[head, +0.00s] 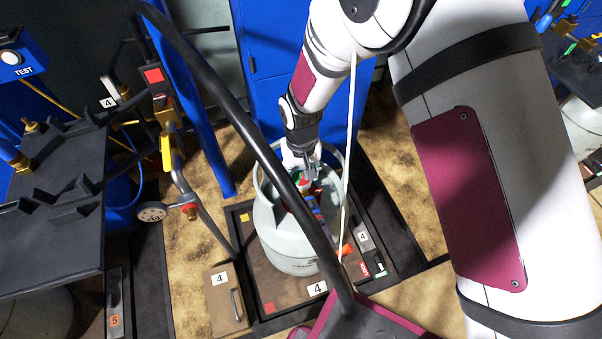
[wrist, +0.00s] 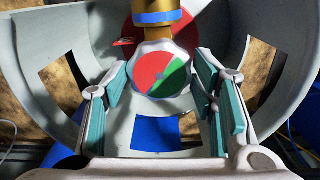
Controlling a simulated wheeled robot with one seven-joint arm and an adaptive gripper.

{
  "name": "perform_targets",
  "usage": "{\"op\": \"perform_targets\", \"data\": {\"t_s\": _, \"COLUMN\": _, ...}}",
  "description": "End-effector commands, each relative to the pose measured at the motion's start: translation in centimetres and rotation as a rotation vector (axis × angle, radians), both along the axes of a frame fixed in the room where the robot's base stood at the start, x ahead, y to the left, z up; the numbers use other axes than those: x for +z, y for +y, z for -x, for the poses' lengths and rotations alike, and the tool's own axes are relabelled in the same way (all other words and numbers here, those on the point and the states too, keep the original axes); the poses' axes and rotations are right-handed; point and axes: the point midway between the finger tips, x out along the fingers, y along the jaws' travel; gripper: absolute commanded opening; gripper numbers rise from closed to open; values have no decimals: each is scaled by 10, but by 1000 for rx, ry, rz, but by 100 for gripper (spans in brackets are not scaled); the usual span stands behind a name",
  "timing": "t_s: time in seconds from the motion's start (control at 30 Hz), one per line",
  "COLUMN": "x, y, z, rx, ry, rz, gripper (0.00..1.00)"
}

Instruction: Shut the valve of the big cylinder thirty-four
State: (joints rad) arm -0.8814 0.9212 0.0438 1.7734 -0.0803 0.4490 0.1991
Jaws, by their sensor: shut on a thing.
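A big pale grey cylinder (head: 285,240) stands upright on the scale in the middle of the head view. No number thirty-four is readable on it. Its valve knob (wrist: 158,77) is white-rimmed, with a red and green face, and sits inside the grey collar (wrist: 275,70) in the wrist view.
A scale platform (head: 243,240) marked 4 lies under the cylinder. A black curved bar (head: 235,110) crosses in front of it. A dark rack (head: 60,190) and a pressure gauge (head: 152,212) are at the left. Blue cabinets (head: 275,55) stand behind. A brass fitting (wrist: 158,12) adjoins the knob.

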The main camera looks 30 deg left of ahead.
Motion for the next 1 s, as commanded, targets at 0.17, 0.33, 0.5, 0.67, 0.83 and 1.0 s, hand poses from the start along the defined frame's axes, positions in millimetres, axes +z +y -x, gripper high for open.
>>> {"op": "perform_targets", "data": {"t_s": 0.17, "x": 1, "y": 1, "z": 0, "rx": -165, "ry": -1, "rz": -1, "gripper": 24}}
{"op": "perform_targets", "data": {"t_s": 0.33, "x": 1, "y": 1, "z": 0, "rx": -327, "ry": -1, "rz": -1, "gripper": 24}}
{"op": "perform_targets", "data": {"t_s": 0.5, "x": 1, "y": 1, "z": 0, "rx": -486, "ry": -2, "rz": -2, "gripper": 24}}
{"op": "perform_targets", "data": {"t_s": 0.67, "x": 1, "y": 1, "z": 1, "rx": -623, "ry": -2, "rz": -1, "gripper": 24}}
{"op": "perform_targets", "data": {"t_s": 0.83, "x": 1, "y": 1, "z": 0, "rx": -743, "ry": -2, "rz": -1, "gripper": 24}}
{"op": "perform_targets", "data": {"t_s": 1.0, "x": 1, "y": 2, "z": 0, "rx": -830, "ry": -2, "rz": -3, "gripper": 24}}
